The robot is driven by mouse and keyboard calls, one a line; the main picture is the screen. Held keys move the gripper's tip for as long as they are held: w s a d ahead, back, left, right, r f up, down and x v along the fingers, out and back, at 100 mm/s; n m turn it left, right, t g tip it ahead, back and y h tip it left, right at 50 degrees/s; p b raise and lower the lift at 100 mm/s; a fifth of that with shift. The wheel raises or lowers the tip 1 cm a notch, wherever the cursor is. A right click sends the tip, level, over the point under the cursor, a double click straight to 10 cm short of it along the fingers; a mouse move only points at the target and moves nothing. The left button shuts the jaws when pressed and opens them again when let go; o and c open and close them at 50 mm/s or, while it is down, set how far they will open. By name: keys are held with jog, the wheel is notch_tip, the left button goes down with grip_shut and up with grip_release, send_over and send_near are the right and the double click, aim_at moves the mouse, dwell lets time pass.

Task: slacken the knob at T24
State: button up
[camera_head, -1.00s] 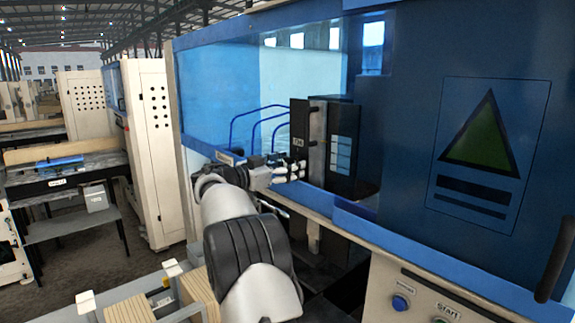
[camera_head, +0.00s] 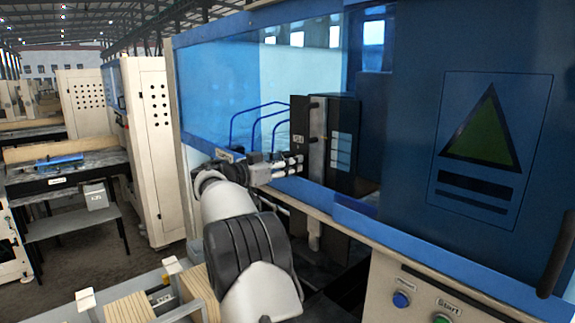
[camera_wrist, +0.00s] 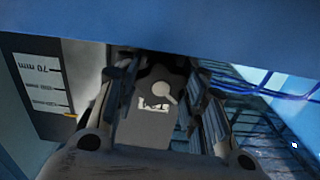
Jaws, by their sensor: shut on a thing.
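My gripper (camera_head: 297,162) reaches through the machine's open window to the front of a dark upright unit (camera_head: 345,150). In the wrist view its two fingers (camera_wrist: 163,74) stand on either side of a dark knob (camera_wrist: 152,70) and are shut on it. A light grey pointer-like piece (camera_wrist: 163,91) shows at the knob, over a grey plate. A small white label (camera_wrist: 153,104) on that plate lies between the fingers; its text is not clearly readable.
A blue edge (camera_wrist: 180,28) crosses the top of the wrist view, close to the fingertips. A millimetre scale (camera_wrist: 42,80) is at left, blue hoses (camera_wrist: 265,85) at right. The blue window sill (camera_head: 310,192) runs below my arm. Start button (camera_head: 442,319) is at lower right.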

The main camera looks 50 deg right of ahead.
jog(key=shift+n+b, duration=0.45)
jog(key=shift+n, duration=0.65)
jog(key=o, duration=1.1)
jog(key=shift+s, duration=0.1)
jog(key=shift+a, duration=0.1)
jog(key=w+a, duration=0.1)
jog(key=a, duration=1)
jog(key=shift+w+a, duration=0.2)
jog(key=shift+a, duration=0.2)
